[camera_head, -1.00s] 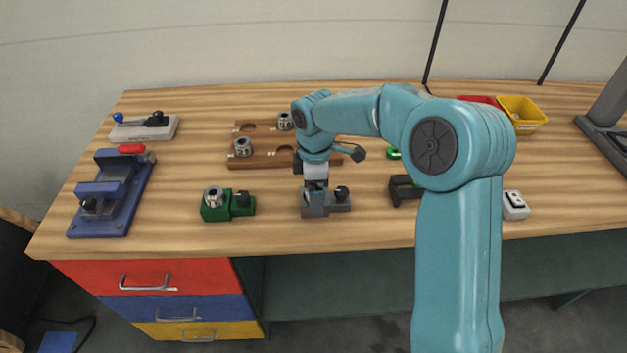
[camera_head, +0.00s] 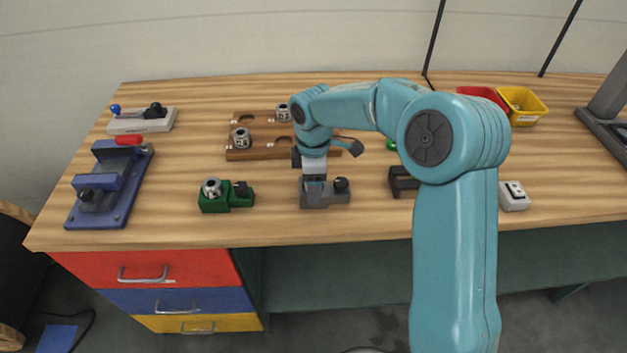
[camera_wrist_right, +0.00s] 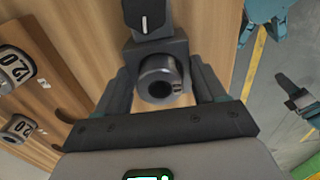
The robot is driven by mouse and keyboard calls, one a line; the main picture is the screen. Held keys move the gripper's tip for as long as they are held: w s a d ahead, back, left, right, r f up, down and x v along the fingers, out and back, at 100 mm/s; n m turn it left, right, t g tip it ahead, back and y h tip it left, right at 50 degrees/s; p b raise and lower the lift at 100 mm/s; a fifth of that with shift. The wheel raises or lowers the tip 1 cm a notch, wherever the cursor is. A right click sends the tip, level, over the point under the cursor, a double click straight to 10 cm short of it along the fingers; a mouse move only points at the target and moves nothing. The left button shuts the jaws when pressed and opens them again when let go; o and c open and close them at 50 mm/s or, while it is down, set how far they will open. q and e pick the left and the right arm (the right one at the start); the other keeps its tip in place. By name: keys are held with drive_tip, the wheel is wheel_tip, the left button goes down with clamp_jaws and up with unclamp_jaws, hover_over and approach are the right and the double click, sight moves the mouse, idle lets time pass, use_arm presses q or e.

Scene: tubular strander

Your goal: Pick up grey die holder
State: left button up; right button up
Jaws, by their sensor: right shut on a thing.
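The grey die holder (camera_head: 337,194) sits on the wooden workbench near its front middle, with a black knob on its right end. In the right wrist view the holder (camera_wrist_right: 160,62) shows its round bore between my fingers, with the black knob beyond. My right gripper (camera_head: 314,182) reaches down from above and is shut on the holder's left block. In the right wrist view its two fingers (camera_wrist_right: 160,85) press on either side of that block. Whether the holder's underside touches the bench is hard to tell. My left gripper is not in view.
A green die holder (camera_head: 226,198) with a die stands to the left. A black holder (camera_head: 402,182) is to the right. Wooden racks (camera_head: 250,153) with dies lie behind. A blue fixture (camera_head: 108,188) stands at far left, a yellow bin (camera_head: 523,104) at back right.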

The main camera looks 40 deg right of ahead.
drive_tip(key=shift+r, duration=0.2)
drive_tip(key=shift+w+r+p, duration=0.1)
drive_tip(key=shift+r+p, duration=0.1)
drive_tip(key=shift+p, duration=0.15)
drive_tip(key=shift+r+p, duration=3.9)
drive_tip(key=shift+r, duration=0.85)
